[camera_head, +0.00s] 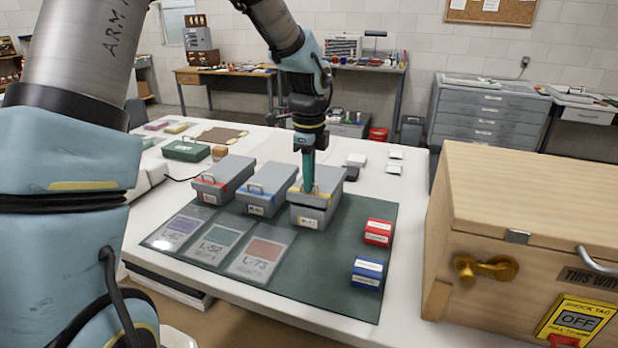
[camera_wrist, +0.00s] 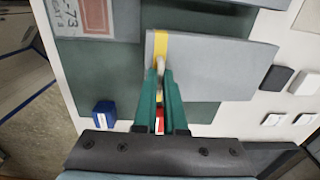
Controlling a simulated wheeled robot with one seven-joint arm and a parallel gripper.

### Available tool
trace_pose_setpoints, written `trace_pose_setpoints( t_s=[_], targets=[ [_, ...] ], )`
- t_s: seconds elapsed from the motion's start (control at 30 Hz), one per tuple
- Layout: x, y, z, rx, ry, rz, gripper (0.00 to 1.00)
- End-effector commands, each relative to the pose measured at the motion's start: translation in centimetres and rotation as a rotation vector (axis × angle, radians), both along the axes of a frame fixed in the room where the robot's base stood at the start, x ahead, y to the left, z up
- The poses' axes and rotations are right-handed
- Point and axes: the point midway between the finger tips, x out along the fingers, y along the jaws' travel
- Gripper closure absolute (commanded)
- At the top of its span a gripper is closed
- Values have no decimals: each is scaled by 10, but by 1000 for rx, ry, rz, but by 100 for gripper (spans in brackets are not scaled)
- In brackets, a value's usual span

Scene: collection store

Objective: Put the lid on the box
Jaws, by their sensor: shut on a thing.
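A grey box (camera_head: 308,217) with a pale label on its front stands at the right end of a row of three boxes on the green mat (camera_head: 345,240). Its grey lid (camera_head: 327,179) with a yellow stripe is directly over it. I cannot tell whether the lid rests fully on the rim or sits slightly above it. My gripper (camera_head: 308,187) points down and is shut on the lid's handle. In the wrist view the green fingers (camera_wrist: 161,78) close around the handle at the yellow stripe, and the lid (camera_wrist: 215,65) hides the box below.
A red-striped box (camera_head: 222,178) and a blue-striped box (camera_head: 266,188) stand to the left. Printed cards (camera_head: 262,258) lie in front. Red (camera_head: 378,231) and blue (camera_head: 367,272) small boxes are on the mat's right side. A large wooden crate (camera_head: 530,220) stands at the right.

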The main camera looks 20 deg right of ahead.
Motion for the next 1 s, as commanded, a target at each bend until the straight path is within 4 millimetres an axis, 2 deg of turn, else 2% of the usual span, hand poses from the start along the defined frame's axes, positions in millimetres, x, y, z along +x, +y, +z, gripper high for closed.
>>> trace_pose_setpoints(
  t_s=[0.47,1.0],
  targets=[
    [0,0,-1,0,0,0,100],
    [1,-1,-11,0,0,0,100]
  ],
)
